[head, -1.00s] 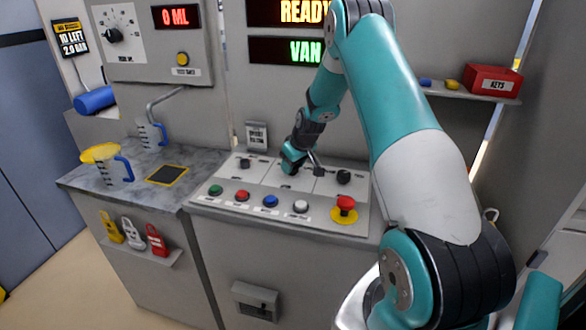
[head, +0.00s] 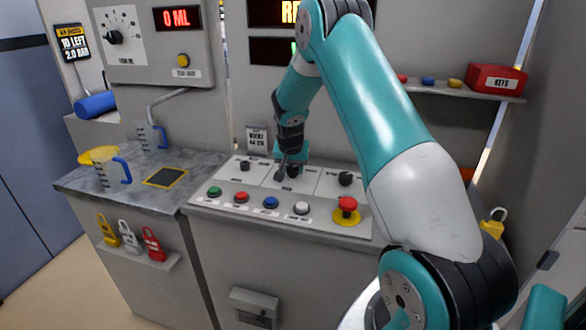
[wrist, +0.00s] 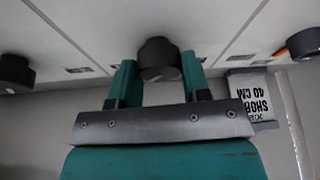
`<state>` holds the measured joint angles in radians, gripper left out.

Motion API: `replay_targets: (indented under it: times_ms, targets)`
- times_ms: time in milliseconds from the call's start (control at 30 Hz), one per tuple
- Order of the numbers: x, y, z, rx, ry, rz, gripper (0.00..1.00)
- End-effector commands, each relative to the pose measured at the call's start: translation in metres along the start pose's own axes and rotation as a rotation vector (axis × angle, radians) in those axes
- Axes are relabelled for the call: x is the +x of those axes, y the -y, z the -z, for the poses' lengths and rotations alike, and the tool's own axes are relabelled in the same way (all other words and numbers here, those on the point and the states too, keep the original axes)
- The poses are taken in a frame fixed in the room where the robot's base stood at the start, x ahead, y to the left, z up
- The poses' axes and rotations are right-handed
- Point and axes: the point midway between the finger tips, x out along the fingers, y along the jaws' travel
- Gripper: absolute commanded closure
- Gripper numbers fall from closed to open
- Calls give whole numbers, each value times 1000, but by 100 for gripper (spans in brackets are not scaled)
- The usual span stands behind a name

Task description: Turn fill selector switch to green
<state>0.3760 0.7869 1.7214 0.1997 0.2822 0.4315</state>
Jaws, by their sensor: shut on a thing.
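A control panel (head: 322,187) slopes in front of me with three black selector knobs in its upper row; their labels are too small to read. My gripper (head: 289,176) is at the middle knob, which it largely hides in the head view. In the wrist view, my gripper (wrist: 159,76) has its teal fingers on either side of this middle knob (wrist: 158,56), shut on it. The knob's pointer and any green mark are not clear. The left knob (head: 245,166) and right knob (head: 345,179) stand free.
Below the knobs are green (head: 215,191), red (head: 241,196), blue (head: 271,202) and white (head: 301,208) buttons, and a red emergency knob (head: 346,205). A small sign (head: 257,139) stands behind the panel. A jug (head: 110,168) is on the left counter.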

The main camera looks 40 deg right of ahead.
Motion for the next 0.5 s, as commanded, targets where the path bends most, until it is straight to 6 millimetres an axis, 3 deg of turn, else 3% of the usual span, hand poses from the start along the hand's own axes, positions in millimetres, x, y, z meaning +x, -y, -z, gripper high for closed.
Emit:
replay_targets:
  times_ms: [500]
  targets:
    - [0,0,1,145,-2,-61,80]
